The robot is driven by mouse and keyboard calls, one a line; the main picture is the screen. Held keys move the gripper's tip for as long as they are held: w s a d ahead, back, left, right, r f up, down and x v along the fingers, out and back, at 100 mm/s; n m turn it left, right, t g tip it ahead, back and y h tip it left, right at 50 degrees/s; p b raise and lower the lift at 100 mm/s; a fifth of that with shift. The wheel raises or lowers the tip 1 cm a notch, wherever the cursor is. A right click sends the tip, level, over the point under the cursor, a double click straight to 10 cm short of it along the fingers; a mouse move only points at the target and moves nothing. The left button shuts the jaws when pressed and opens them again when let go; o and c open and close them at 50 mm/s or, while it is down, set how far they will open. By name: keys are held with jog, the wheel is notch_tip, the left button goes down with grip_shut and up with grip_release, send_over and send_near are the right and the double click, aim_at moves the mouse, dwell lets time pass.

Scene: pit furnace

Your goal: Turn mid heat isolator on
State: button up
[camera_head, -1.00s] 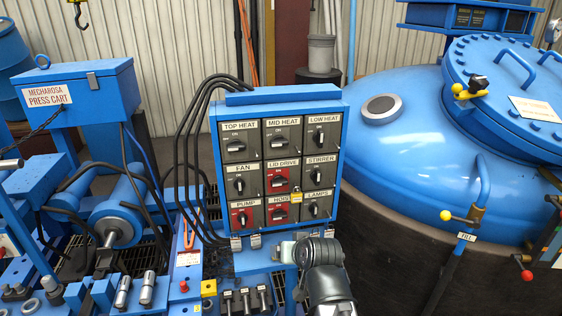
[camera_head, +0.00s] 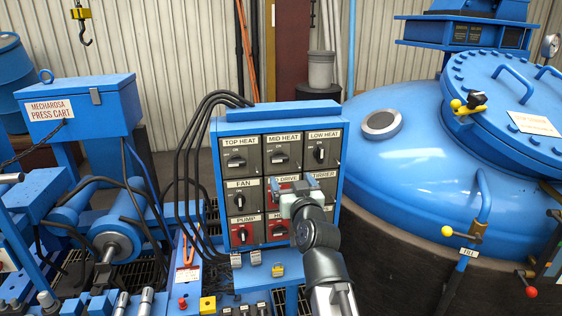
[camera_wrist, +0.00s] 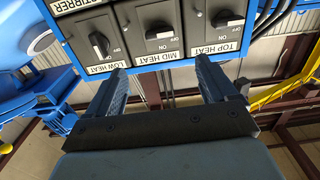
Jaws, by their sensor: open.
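The mid heat isolator (camera_head: 281,158) is a black rotary handle on a grey plate, top row centre of the switch panel. In the wrist view, which shows the panel upside down, the mid heat handle (camera_wrist: 158,33) lies horizontal, in line with its OFF mark; ON is at a right angle to it. My gripper (camera_head: 291,185) is in front of the panel, just below this isolator in the head view, covering part of the middle row. In the wrist view my gripper (camera_wrist: 160,68) is open and empty, its fingers apart from the handle, which appears between and beyond them.
The top heat handle (camera_head: 236,162) is horizontal and the low heat handle (camera_head: 320,155) is upright, on either side. Black cables (camera_head: 190,150) loop along the panel's left. The blue furnace vessel (camera_head: 420,150) stands close on the right. The press cart (camera_head: 75,110) is at left.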

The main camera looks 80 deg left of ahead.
aim_at(281, 160)
jog(key=a, duration=1.3)
jog(key=shift+a, duration=0.2)
jog(key=c, duration=1.1)
